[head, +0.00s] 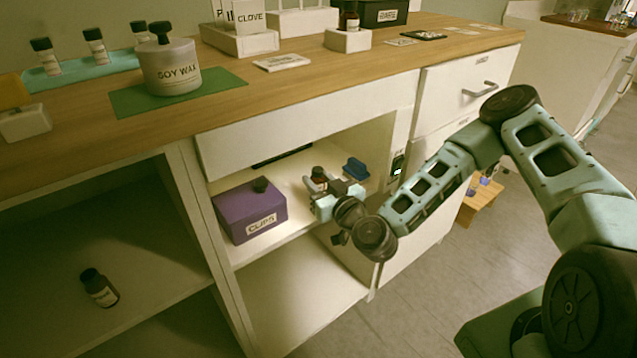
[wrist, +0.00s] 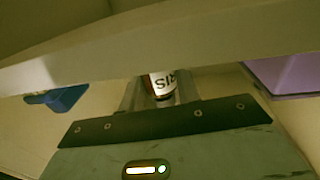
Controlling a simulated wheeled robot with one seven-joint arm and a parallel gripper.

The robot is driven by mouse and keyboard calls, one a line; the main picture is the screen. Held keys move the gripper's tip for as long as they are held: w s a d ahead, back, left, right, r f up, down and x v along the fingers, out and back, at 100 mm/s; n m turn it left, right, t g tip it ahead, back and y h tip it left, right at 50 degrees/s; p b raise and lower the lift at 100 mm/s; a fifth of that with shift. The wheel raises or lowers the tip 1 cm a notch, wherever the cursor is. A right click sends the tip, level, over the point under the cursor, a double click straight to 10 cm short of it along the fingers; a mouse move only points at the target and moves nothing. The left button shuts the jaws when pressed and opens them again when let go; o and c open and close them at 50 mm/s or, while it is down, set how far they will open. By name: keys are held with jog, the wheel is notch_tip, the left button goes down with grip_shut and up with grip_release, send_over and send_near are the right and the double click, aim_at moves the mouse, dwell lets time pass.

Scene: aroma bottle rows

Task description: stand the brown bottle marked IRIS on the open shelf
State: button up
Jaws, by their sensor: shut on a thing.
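The brown bottle with a white label (wrist: 162,82) is between the fingers of my gripper (wrist: 160,95); part of the label, upside down in the wrist view, fits IRIS. In the head view, my gripper (head: 321,190) reaches into the lit open shelf (head: 290,172) under the counter, shut on the bottle (head: 318,174). The bottle's dark cap shows above the fingers and it looks about upright. Its base is hidden by my gripper, so I cannot tell whether it touches the shelf board.
A purple box (head: 250,212) stands left of my gripper on the shelf, and a blue object (head: 355,168) at right. The counter's front panel (head: 300,125) hangs above the opening. Another dark bottle (head: 100,288) is in the left lower compartment. The lower shelf (head: 300,290) is empty.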

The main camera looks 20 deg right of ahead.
jog(key=shift+f, duration=0.1)
jog(key=o, duration=1.1)
jog(key=shift+c, duration=0.2)
